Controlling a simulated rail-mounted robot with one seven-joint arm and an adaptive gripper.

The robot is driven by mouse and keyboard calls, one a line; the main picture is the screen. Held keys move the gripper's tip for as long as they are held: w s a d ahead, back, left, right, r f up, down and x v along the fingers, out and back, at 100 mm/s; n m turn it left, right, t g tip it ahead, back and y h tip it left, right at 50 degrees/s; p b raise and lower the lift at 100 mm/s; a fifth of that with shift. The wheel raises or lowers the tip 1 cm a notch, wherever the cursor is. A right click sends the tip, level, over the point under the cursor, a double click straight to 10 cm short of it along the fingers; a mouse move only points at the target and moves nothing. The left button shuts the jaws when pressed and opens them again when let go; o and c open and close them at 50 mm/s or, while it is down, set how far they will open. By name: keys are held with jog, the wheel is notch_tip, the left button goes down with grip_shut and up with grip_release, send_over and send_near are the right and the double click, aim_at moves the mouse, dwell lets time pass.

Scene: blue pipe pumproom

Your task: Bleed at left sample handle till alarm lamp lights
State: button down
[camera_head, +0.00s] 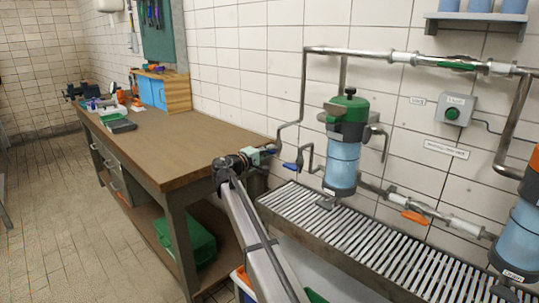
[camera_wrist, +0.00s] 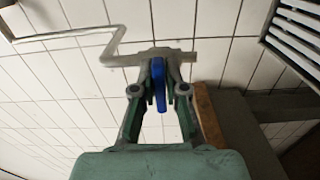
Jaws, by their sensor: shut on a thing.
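My gripper (camera_head: 268,150) reaches up to the wall pipework at the left of the green-topped filter. In the wrist view my gripper (camera_wrist: 158,82) is shut on a blue handle (camera_wrist: 158,87), which sits between the two fingers on a bent metal pipe (camera_wrist: 115,35).
The green-topped filter with a blue bowl (camera_head: 342,165) stands over a slatted drain grate (camera_head: 345,240). An orange handle (camera_head: 414,217) is on the pipe to its right. A workbench (camera_head: 170,150) is at the left, with a green case (camera_head: 188,240) below.

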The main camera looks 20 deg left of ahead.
dwell(0.3)
jog(key=c, duration=1.2)
grip_release()
jog(key=v, duration=1.2)
